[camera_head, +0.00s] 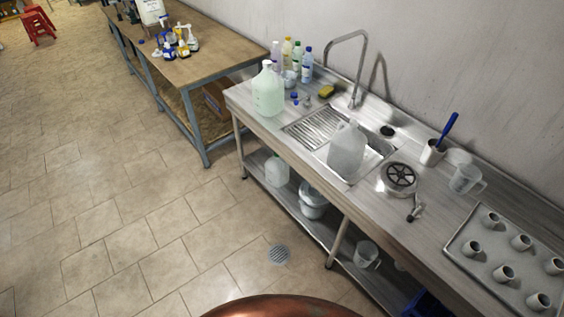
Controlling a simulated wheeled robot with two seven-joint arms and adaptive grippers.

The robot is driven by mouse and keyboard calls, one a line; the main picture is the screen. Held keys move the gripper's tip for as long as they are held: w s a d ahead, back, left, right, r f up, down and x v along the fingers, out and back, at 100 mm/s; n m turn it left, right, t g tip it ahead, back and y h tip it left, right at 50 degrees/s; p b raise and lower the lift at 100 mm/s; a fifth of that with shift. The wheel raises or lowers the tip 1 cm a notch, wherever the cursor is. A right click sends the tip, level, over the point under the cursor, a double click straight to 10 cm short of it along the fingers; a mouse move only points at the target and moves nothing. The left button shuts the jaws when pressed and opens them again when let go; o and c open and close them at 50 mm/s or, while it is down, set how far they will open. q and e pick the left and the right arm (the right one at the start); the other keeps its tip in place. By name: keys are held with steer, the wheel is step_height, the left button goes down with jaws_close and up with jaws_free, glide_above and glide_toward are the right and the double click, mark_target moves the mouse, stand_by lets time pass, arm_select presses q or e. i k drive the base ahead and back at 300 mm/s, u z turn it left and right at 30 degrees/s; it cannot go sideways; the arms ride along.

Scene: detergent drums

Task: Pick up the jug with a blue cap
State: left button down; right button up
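A large pale green jug (268,95) stands upright at the left end of the steel sink counter. Its small cap looks whitish at this size. A translucent whitish jug (346,152) is in the sink basin, and I cannot make out a cap on it. Another pale jug (277,172) stands on the shelf below the counter, its top partly hard to see. I cannot make out a blue cap on any of these jugs. Small blue caps or pieces (294,97) lie on the counter right of the green jug. Neither of my grippers is in view.
A tall faucet (357,75) rises behind the sink. A tray (459,252) with cups is at the right. A wooden table (215,52) stands at the back.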

mark_target(348, 145)
steer(key=z, duration=1.6)
steer(key=k, duration=0.1)
steer(key=u, duration=2.65)
steer(key=i, duration=1.6)
steer(key=z, duration=0.65)
steer(key=i, duration=0.8)
steer(key=z, duration=0.9)
